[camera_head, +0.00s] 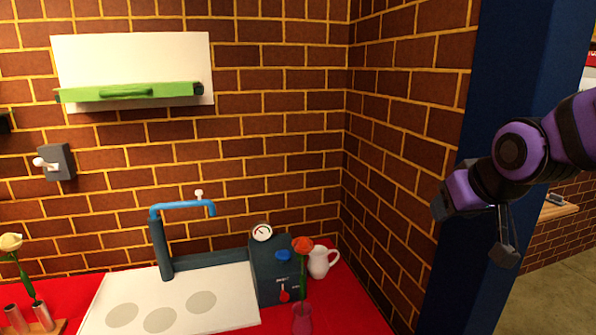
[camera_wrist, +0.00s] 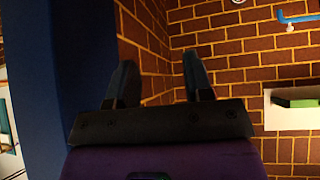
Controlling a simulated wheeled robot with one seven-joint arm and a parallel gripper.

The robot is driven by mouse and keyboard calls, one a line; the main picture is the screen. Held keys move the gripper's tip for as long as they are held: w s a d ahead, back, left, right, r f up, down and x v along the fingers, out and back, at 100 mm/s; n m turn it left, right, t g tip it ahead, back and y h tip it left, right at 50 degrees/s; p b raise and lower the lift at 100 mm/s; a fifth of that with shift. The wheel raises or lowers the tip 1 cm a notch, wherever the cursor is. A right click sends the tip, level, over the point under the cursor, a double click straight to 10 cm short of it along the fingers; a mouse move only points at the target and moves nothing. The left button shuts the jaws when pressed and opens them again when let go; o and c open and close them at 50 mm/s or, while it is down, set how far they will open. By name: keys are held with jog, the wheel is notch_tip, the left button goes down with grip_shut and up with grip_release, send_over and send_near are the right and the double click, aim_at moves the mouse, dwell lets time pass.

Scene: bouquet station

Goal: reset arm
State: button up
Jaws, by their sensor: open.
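My gripper (camera_head: 503,235) is at the right of the head view, beside the dark blue pillar (camera_head: 500,120) and high above the floor. The purple and black arm reaches in from the right edge. In the wrist view my gripper (camera_wrist: 158,80) shows two dark fingers spread well apart. Nothing is between them, only brick wall behind. The gripper is open and empty, and it is clear of the red counter and the things on it.
A red counter (camera_head: 365,310) carries a white panel with a blue tap (camera_head: 182,207), a dark box with a gauge (camera_head: 275,270), a white jug (camera_head: 321,262) and a red flower (camera_head: 302,245) in a vase.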

jog(key=s+d+r+g, duration=0.1)
jog(key=s+d+r, duration=0.1)
jog(key=s, duration=0.6)
jog(key=s+d+r+m+g, duration=0.1)
jog(key=s+d+r+g, duration=0.1)
jog(key=s, duration=0.5)
jog(key=shift+s+m+h, duration=0.3)
jog(key=shift+s+h, duration=0.1)
dwell(0.5)
